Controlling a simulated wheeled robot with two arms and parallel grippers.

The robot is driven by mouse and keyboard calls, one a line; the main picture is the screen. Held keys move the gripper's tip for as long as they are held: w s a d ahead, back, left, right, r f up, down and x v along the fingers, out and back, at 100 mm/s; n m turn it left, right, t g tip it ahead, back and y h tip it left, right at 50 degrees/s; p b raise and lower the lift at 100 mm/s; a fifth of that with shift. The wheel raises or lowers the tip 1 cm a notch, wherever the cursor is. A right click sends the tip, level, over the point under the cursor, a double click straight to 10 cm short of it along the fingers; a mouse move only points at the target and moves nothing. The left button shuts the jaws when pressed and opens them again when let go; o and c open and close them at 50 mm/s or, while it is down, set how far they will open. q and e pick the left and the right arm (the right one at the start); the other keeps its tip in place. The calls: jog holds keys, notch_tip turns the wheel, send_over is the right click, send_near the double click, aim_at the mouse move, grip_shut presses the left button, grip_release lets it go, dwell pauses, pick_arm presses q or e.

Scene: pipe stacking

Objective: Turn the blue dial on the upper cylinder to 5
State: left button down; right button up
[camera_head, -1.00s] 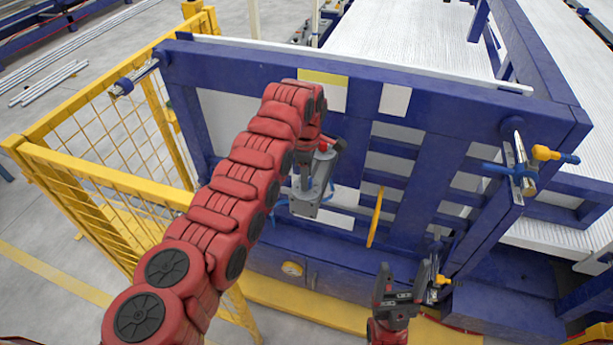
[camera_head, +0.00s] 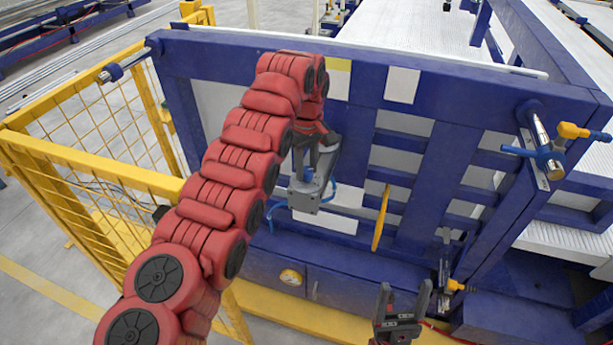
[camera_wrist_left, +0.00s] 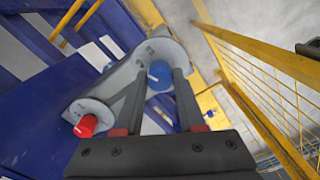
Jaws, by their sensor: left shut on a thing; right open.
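In the left wrist view, a blue dial (camera_wrist_left: 160,76) sits on a grey plate (camera_wrist_left: 125,83), with a red knob (camera_wrist_left: 86,125) lower left on the same unit. My left gripper (camera_wrist_left: 163,72) is shut on the blue dial, one finger on each side. In the head view, my left gripper (camera_head: 318,150) is at the grey unit (camera_head: 306,196) on the front of the blue frame; its fingers and arm hide the dial there. The number on the dial cannot be read. My right gripper (camera_head: 402,296) is open and empty, low in front of the frame.
The blue machine frame (camera_head: 440,170) fills the middle. A yellow mesh fence (camera_head: 85,165) is at left. A cylinder with a blue handle (camera_head: 541,152) is at the right post. A gauge (camera_head: 291,277) is below.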

pick_arm(q)
jog(key=m+b, duration=0.1)
jog(key=m, duration=0.1)
jog(key=shift+f+m, duration=0.1)
jog(key=shift+m, duration=2.1)
jog(key=c, duration=0.5)
grip_release()
jog(key=shift+r, duration=0.2)
